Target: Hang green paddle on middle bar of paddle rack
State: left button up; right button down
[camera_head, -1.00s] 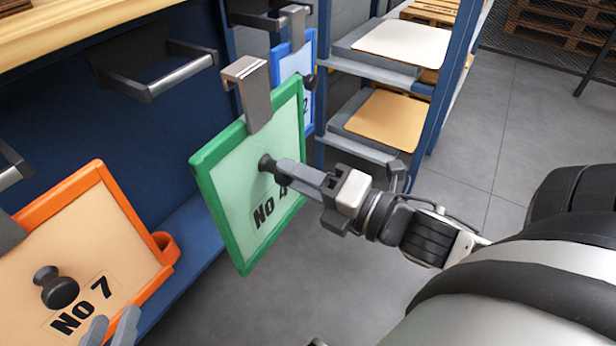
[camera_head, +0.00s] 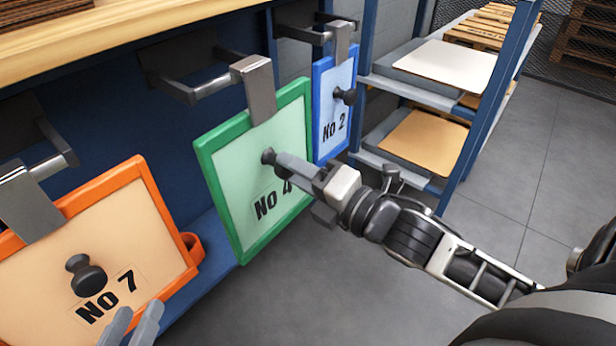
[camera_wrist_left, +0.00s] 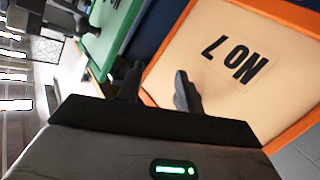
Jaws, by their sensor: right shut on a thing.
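The green paddle (camera_head: 224,160), marked NO 4, is upright below the middle bar (camera_head: 212,84) of the rack. Its grey metal hook (camera_head: 261,92) overlaps the right end of that bar; I cannot tell whether it rests on it. My right gripper (camera_head: 285,163) is shut on the green paddle's dark knob (camera_head: 268,156). My left gripper (camera_head: 132,326) is open and empty at the lower left, in front of the orange paddle (camera_head: 120,240). Its fingers also show in the left wrist view (camera_wrist_left: 158,88). The green paddle's edge (camera_wrist_left: 108,40) shows there too.
The orange paddle, marked NO 7, hangs at the left with its knob (camera_head: 86,276) facing out. The blue paddle (camera_head: 335,100), marked NO 2, hangs close to the right of the green one. Shelves with boards (camera_head: 424,140) stand at the right. The floor there is open.

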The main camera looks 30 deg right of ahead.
aim_at(268, 165)
jog(key=shift+r+b+x, duration=0.2)
jog(key=shift+b+x, duration=0.5)
jog(key=shift+x, duration=3.05)
jog(key=shift+f, duration=0.4)
pick_arm(q)
jog(key=shift+w+d+r+n+h+b, duration=0.1)
jog(key=shift+d+r+n+h+b, duration=0.2)
jog(key=shift+r+n+h+b, duration=0.3)
pick_arm(e)
jog(key=shift+f, duration=0.75)
pick_arm(q)
jog(key=shift+t, duration=0.3)
